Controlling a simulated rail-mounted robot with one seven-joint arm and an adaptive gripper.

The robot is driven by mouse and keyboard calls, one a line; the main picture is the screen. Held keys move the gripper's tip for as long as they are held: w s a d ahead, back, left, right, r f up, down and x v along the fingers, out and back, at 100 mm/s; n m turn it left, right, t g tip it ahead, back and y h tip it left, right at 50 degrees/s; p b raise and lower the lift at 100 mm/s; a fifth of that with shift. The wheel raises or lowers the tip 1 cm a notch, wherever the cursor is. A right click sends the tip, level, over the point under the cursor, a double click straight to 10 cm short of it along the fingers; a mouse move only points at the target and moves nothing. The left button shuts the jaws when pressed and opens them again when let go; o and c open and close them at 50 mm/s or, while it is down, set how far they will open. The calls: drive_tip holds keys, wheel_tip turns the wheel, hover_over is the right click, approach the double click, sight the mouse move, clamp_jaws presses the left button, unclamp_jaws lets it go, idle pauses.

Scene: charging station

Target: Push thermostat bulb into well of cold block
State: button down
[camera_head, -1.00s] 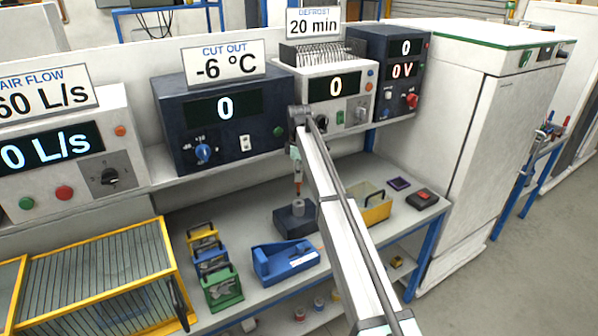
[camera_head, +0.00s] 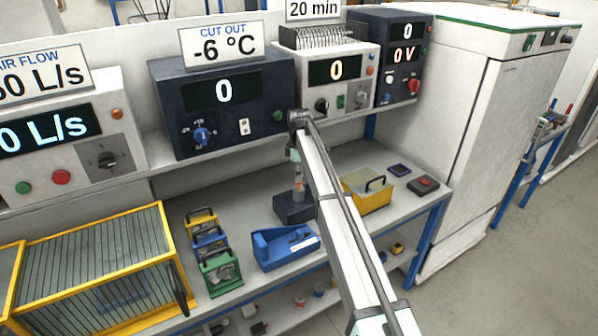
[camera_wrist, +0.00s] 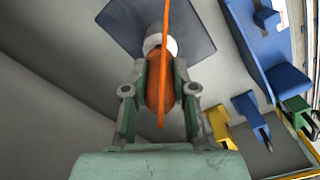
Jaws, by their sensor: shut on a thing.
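The cold block is a dark low block (camera_head: 292,209) on the workbench, with a pale round well piece (camera_wrist: 163,44) on top in the wrist view. My gripper (camera_head: 297,172) hangs upright just above the block. In the wrist view my gripper (camera_wrist: 159,72) is shut on the orange thermostat bulb (camera_wrist: 158,96), one finger on each side. A thin orange line (camera_wrist: 165,20) runs across the bulb and past the well piece. The bulb's lower end is at the well piece. I cannot tell how far it is inside.
A blue tray (camera_head: 284,249) stands in front of the block, and a yellow tray (camera_head: 367,194) stands to its right. Several small coloured holders (camera_head: 215,262) and a yellow wire cage (camera_head: 100,262) are at left. Instruments line the shelf above.

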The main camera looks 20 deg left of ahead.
drive_tip(key=shift+f, duration=0.3)
drive_tip(key=c, duration=0.9)
unclamp_jaws()
drive_tip(key=shift+o, duration=0.2)
